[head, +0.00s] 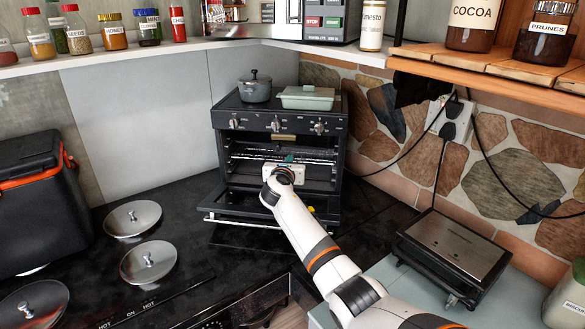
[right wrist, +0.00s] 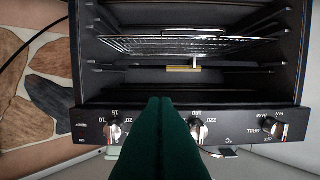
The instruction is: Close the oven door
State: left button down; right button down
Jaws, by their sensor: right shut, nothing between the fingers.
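The small black oven (head: 222,125) stands on the dark counter, and its door (head: 250,204) is folded down open toward me. The door's pale handle bar (head: 238,222) lies at its front edge, and my right arm covers the door's right part. My right gripper (head: 289,158) is in front of the open cavity, above the lowered door. Its green fingers (right wrist: 160,105) are shut and empty. The right wrist view is upside down and shows the wire rack (right wrist: 165,44) and the knobs; the door is not clear there. My left gripper is not in view.
A dark pot (head: 255,88) and a pale green dish (head: 307,98) stand on the oven. Loose metal lids (head: 148,262) lie left of it, beside a black cooler box (head: 40,205). A grill press (head: 455,250) and hanging cables are on the right.

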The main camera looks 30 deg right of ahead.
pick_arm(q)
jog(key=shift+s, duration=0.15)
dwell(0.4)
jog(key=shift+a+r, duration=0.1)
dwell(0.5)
